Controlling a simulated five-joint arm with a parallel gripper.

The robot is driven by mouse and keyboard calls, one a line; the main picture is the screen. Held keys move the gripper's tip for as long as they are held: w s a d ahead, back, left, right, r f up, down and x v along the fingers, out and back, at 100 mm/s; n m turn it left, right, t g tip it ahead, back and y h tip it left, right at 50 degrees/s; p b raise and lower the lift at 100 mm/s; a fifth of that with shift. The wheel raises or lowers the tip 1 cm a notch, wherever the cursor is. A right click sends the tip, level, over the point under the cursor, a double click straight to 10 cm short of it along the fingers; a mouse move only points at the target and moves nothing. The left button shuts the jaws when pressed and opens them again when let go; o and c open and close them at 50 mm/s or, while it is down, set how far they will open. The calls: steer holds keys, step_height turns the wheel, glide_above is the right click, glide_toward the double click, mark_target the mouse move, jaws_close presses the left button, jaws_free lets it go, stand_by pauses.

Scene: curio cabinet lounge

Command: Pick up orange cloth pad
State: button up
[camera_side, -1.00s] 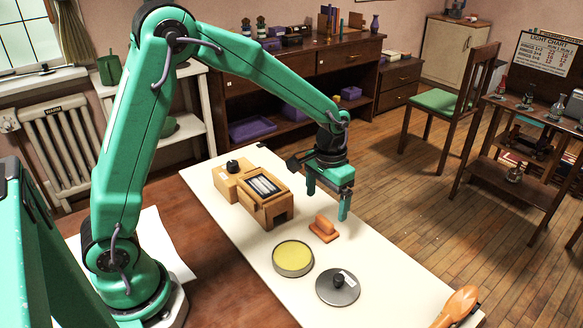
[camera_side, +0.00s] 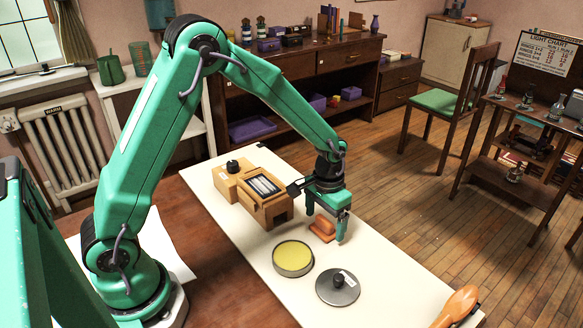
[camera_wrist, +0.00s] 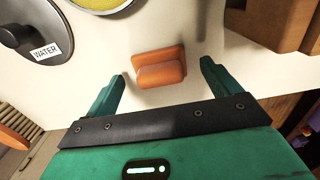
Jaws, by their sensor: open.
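The orange cloth pad (camera_side: 322,229) lies on the white table top, a flat base with a raised grip block on it. It also shows in the wrist view (camera_wrist: 160,67), upper centre, between the lines of the two fingers. My gripper (camera_side: 325,228) is low over the pad in the side view, fingers pointing down, and partly covers it. In the wrist view my gripper (camera_wrist: 163,80) is open, one green finger on each side of the pad with white gaps between. Nothing is held.
A wooden box (camera_side: 264,199) with a dark slotted top stands close left of my gripper. A round tin with yellow inside (camera_side: 293,257) and a grey lid labelled WATER (camera_wrist: 38,33) are nearby. An orange-handled tool (camera_side: 458,303) lies at the table's near right end.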

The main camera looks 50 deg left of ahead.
steer(key=shift+f, duration=0.5)
steer(key=shift+c, duration=0.4)
steer(key=c, duration=1)
